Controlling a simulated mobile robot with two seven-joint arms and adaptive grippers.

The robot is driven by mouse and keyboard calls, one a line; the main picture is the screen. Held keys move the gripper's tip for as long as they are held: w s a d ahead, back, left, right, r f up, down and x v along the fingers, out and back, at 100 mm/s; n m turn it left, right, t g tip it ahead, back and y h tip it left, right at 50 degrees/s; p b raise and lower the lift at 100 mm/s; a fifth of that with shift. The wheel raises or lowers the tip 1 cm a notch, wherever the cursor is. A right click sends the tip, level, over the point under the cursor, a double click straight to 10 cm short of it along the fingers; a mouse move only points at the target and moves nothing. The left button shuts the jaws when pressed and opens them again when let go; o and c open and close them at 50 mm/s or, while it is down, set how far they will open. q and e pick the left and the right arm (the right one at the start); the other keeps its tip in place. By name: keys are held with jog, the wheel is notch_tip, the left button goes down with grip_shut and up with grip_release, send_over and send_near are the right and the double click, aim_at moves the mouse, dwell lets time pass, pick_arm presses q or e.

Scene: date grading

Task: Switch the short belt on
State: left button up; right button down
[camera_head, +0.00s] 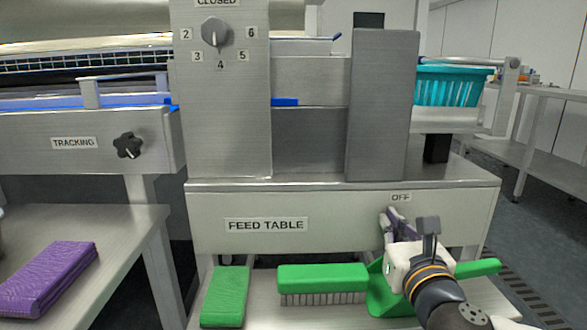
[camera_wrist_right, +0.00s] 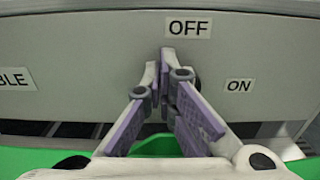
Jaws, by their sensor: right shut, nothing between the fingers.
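The feed table panel (camera_head: 345,222) is a pale metal front with a FEED TABLE label (camera_head: 266,225). An OFF label (camera_head: 400,197) sits near its right end; the right wrist view shows it (camera_wrist_right: 188,28) with an ON label (camera_wrist_right: 239,86) lower to its right. My right gripper (camera_head: 388,216) is shut and empty, its fingertips (camera_wrist_right: 163,62) at the panel just below OFF. A dark rounded part (camera_wrist_right: 197,83) shows behind the fingers, probably the switch knob; its pointer is hidden. I cannot tell whether the fingertips touch it. My left gripper is not in view.
Below the panel lie a green cloth (camera_head: 225,296), a green brush (camera_head: 322,278) and a green scoop-like item (camera_head: 390,298), partly behind my right arm. A purple cloth (camera_head: 48,277) lies on the left shelf. A TRACKING knob (camera_head: 128,145) and a numbered dial (camera_head: 216,33) are further left.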

jog(key=shift+d, duration=0.15)
jog(key=shift+w+d, duration=0.15)
jog(key=shift+d, duration=1.5)
jog(key=shift+d+f, duration=0.15)
jog(key=shift+d, duration=0.4)
jog(key=p, duration=0.1)
send_near(409, 217)
jog(key=shift+s+a, duration=0.4)
jog(key=shift+a, duration=0.05)
